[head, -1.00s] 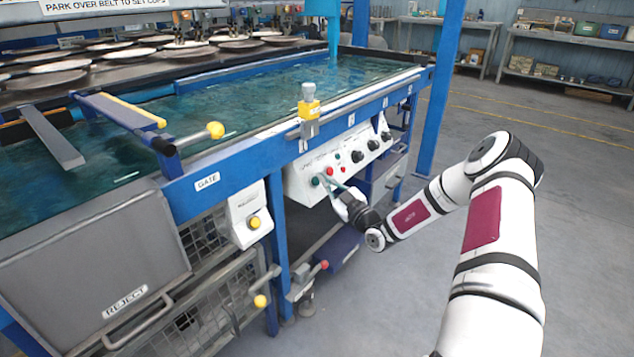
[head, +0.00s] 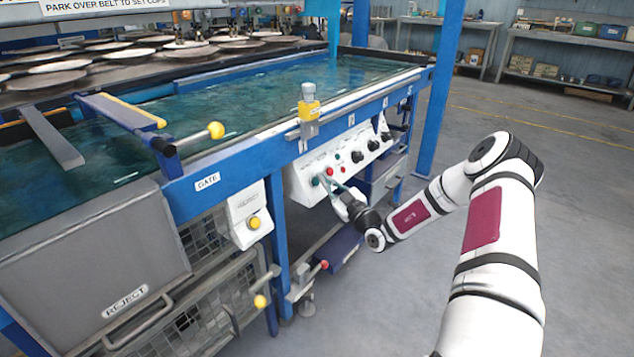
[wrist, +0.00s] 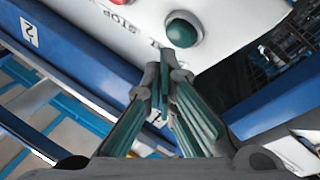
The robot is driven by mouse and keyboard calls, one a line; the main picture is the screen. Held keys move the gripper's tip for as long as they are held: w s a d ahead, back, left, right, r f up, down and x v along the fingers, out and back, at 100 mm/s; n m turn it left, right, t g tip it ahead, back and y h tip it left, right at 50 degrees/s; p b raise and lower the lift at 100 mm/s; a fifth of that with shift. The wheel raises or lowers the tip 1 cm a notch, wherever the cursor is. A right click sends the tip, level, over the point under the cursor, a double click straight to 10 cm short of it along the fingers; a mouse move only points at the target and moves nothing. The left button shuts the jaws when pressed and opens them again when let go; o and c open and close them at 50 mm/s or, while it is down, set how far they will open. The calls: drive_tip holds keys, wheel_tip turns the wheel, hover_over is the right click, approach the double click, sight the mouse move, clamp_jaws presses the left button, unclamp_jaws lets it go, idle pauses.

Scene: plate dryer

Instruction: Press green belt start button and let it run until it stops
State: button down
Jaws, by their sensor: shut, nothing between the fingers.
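The green button (head: 315,181) is on the white control panel (head: 300,187) on the front of the blue machine frame. In the wrist view the green button (wrist: 182,30) is a dark green dome in a grey ring, just beyond my fingertips. My gripper (head: 323,179) is at the panel, shut and empty. In the wrist view its fingers (wrist: 164,72) are together just below the button's ring; I cannot tell whether they touch it. The belt (head: 25,95) carries several white plates (head: 47,80) at the upper left.
A red button (head: 330,171) sits beside the green one, with black knobs (head: 358,156) further right. A separate box with a yellow button (head: 254,223) hangs to the left. The yellow-ended gate handle (head: 215,130) sticks out above. Open floor (head: 400,300) lies right of the machine.

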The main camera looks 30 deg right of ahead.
drive_tip(key=shift+w, duration=0.15)
drive_tip(key=shift+w+a+f, duration=0.1)
drive_tip(key=shift+w+f, duration=0.05)
drive_tip(key=shift+w, duration=0.05)
